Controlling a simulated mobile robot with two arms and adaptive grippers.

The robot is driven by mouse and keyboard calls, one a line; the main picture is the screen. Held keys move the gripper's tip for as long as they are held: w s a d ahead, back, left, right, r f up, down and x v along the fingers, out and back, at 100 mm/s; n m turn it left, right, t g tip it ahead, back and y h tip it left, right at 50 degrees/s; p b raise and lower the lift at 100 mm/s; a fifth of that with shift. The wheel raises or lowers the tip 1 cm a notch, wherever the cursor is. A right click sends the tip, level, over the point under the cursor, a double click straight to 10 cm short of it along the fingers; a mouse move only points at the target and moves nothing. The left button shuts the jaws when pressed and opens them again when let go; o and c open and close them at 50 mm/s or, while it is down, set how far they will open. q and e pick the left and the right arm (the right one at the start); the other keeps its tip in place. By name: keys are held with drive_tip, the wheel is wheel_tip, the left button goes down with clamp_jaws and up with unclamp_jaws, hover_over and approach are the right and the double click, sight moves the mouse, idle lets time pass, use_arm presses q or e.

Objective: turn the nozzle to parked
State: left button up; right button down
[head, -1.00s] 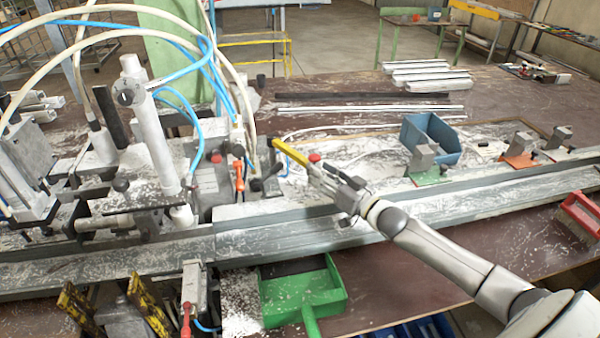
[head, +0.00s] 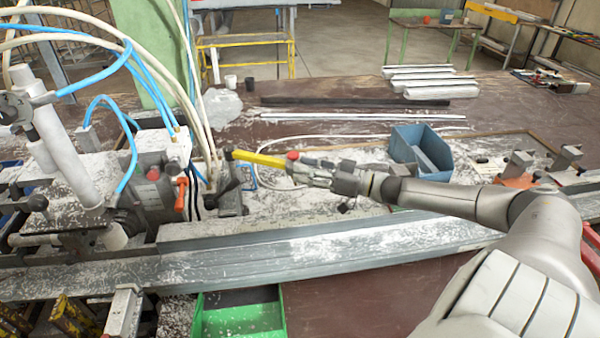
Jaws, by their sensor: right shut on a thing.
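The likely nozzle is a slim yellow arm (head: 258,159) in the head view, near the middle. Its left end has a dark tip beside the machine, and a red knob (head: 292,155) sits near its right end. It points nearly straight across the picture, tilting slightly down to the right. My right gripper (head: 311,173) comes in from the right and is shut at the right end of the yellow arm, by the red knob. The fingers hide the exact grip. No parked mark can be made out. My left gripper is not in view.
The clamp machine with an orange lever (head: 181,194) and blue and white hoses stands left. A long grey rail (head: 330,245) crosses in front. A blue bin (head: 402,142) stands behind my right arm. Swarf covers the bench.

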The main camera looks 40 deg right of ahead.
drive_tip(key=shift+a+f, duration=0.1)
drive_tip(key=c, duration=1.4)
unclamp_jaws()
drive_tip(key=shift+o, duration=0.2)
drive_tip(key=shift+s, duration=0.1)
drive_tip(key=v, duration=1.2)
drive_tip(key=shift+c, duration=0.4)
